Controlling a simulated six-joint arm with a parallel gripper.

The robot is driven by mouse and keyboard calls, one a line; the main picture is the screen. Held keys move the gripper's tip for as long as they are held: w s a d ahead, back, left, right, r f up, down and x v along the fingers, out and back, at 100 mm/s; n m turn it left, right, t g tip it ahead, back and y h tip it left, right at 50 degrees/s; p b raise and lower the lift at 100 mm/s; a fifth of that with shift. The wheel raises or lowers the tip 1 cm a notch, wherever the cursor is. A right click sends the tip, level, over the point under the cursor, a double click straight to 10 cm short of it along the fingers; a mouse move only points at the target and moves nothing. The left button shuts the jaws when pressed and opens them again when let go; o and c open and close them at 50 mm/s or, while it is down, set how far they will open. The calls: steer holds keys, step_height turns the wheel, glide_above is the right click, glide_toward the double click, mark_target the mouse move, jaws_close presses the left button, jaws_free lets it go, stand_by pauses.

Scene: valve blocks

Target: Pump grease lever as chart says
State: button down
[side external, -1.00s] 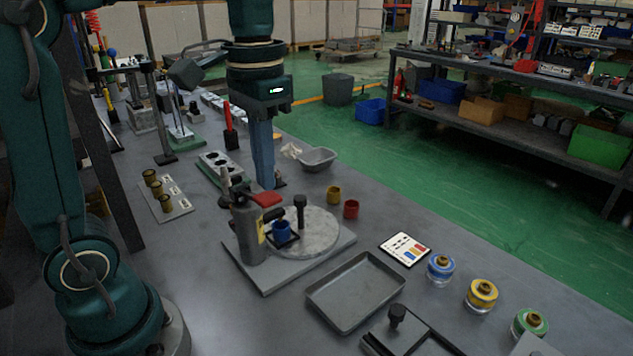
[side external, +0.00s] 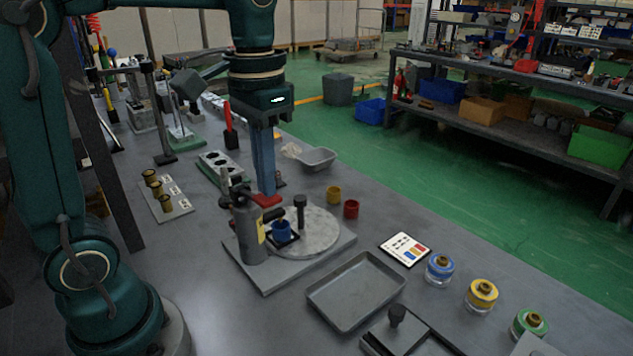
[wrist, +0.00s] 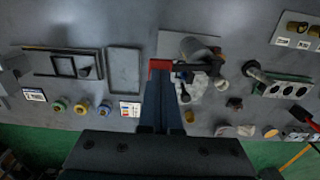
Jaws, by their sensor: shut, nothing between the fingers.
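The grey grease pump (side external: 250,232) stands on a flat plate, with a red-tipped lever (side external: 266,200) that also shows in the wrist view (wrist: 160,65). My gripper (side external: 268,193) is shut and empty, pointing down with its fingertips at the lever's red end; I cannot tell whether they touch. In the wrist view the fingertips (wrist: 160,74) hide part of the lever. A blue cup (side external: 282,231) sits in a dark holder beside the pump on the round turntable (side external: 318,232). The chart card (side external: 405,249) lies on the bench with coloured blocks and dark marks, too small to read.
A yellow cup (side external: 333,194) and a red cup (side external: 351,208) stand behind the turntable. An empty grey tray (side external: 345,312) lies in front. Blue (side external: 440,268), yellow (side external: 482,294) and green (side external: 530,322) topped jars line the right. A black knob (side external: 300,205) rises from the turntable.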

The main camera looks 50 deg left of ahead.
steer(key=shift+f, duration=1.7)
steer(key=shift+r, duration=2.25)
